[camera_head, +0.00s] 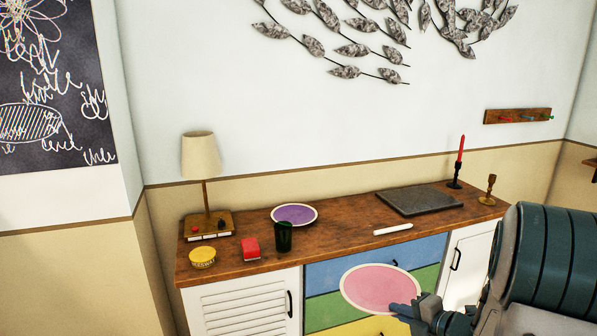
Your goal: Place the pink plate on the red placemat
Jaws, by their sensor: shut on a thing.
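The pink plate (372,287) has a pale rim and is in front of the sideboard's drawers, clear of the top. My gripper (407,309) is shut on the plate's lower right edge. The plate's face is turned toward the camera. I see no red placemat in this view.
The wooden sideboard (345,225) bears a lamp (202,160), a purple plate (294,214), a dark glass (283,237), a red block-like item (250,248), a yellow tin (203,257), a white stick-like item (393,229), a dark grey slab (418,200) and two candle holders at right.

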